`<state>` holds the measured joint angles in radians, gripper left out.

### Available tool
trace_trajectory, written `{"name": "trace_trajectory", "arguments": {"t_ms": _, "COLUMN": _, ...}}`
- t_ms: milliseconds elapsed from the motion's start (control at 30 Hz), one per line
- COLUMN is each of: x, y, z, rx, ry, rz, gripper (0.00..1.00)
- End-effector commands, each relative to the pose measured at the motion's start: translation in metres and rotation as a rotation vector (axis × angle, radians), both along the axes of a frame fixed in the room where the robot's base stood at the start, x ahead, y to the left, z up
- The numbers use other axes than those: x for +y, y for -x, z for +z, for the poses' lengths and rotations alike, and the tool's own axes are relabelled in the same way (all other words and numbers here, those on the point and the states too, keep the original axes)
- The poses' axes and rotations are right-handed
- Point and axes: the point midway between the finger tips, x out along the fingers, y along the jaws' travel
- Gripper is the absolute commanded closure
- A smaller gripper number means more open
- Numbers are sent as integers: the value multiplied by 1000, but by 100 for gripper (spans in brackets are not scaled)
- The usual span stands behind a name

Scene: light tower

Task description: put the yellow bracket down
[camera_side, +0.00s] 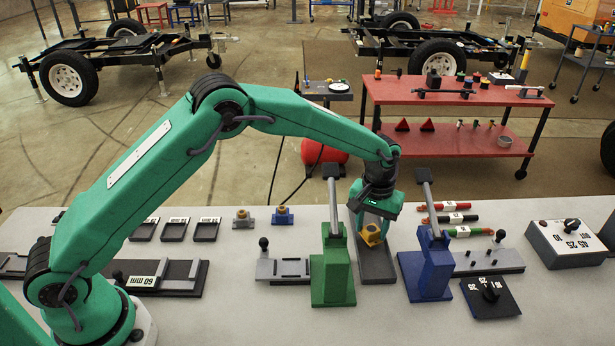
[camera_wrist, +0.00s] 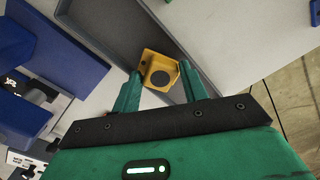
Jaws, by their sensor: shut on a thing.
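The yellow bracket (camera_side: 371,234) is between the fingers of my gripper (camera_side: 373,222) in the side view, over the dark grey tray (camera_side: 377,268). In the wrist view, the bracket (camera_wrist: 150,59) shows a dark round hole and sits between the two green fingers of my gripper (camera_wrist: 160,72). The fingers are shut on it. The tray's grey floor (camera_wrist: 125,35) lies behind the bracket in that view. I cannot tell whether the bracket touches the tray; its lower side is hidden.
A green lever stand (camera_side: 332,270) is close on the tray's left, and a blue lever stand (camera_side: 427,268) is close on its right. Red, black and green-handled tools (camera_side: 452,218) lie farther right. A grey slotted fixture (camera_side: 283,270) lies left of the green stand.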

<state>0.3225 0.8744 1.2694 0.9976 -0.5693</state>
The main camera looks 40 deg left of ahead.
Motion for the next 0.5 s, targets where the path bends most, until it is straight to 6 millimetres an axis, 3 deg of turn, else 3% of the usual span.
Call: {"name": "trace_trajectory", "arguments": {"t_ms": 500, "x": 0, "y": 0, "z": -7, "rx": 0, "ry": 0, "rz": 0, "gripper": 91}}
